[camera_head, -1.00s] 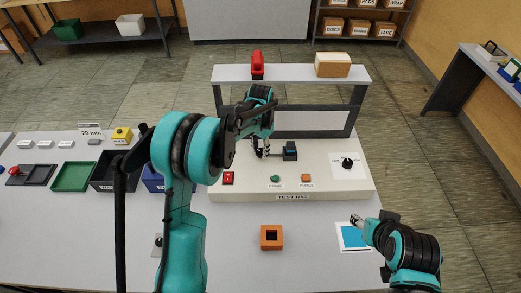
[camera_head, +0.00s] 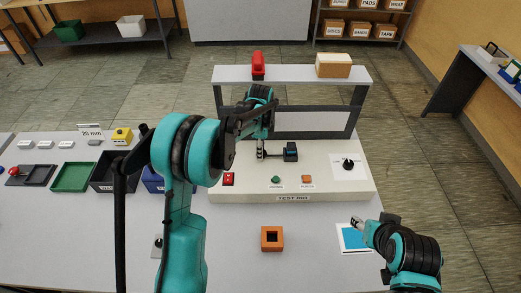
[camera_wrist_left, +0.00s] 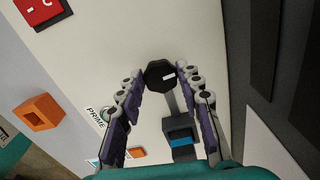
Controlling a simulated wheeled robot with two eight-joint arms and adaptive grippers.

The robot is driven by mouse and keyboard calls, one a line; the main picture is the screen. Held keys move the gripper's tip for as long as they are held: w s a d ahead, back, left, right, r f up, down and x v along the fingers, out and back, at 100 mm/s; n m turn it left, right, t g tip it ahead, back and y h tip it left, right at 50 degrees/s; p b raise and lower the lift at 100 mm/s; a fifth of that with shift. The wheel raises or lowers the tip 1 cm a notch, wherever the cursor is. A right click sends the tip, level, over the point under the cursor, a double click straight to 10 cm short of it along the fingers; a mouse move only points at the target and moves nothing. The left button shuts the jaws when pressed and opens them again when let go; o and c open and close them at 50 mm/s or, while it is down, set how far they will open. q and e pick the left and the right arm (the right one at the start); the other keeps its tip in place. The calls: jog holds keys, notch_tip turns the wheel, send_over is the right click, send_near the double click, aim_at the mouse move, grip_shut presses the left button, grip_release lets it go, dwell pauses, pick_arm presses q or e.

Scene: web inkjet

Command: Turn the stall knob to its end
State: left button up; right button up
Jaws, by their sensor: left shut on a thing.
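A black faceted knob (camera_wrist_left: 160,74) with a white mark sits between the fingertips of my left gripper (camera_wrist_left: 155,76) in the left wrist view. A grey bar runs from it to a dark block with a blue face (camera_wrist_left: 181,139). In the head view my left gripper (camera_head: 261,149) is low over the test rig (camera_head: 325,185), left of that block (camera_head: 290,152), and hides the knob. It is shut on the knob. Another black knob (camera_head: 348,163) stands on a white label at the rig's right; its lettering is unreadable. My right gripper (camera_head: 357,221) is over a blue-and-white card.
A red switch (camera_head: 228,179), a green PRIME button (camera_head: 276,180) and an orange button (camera_head: 307,179) are on the rig's front. A raised shelf (camera_head: 290,74) spans its back.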

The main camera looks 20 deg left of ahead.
pick_arm(q)
jog(key=shift+m, duration=0.6)
jog(key=o, duration=1.2)
jog(key=shift+c, duration=0.2)
notch_tip(320, 180, up, 12)
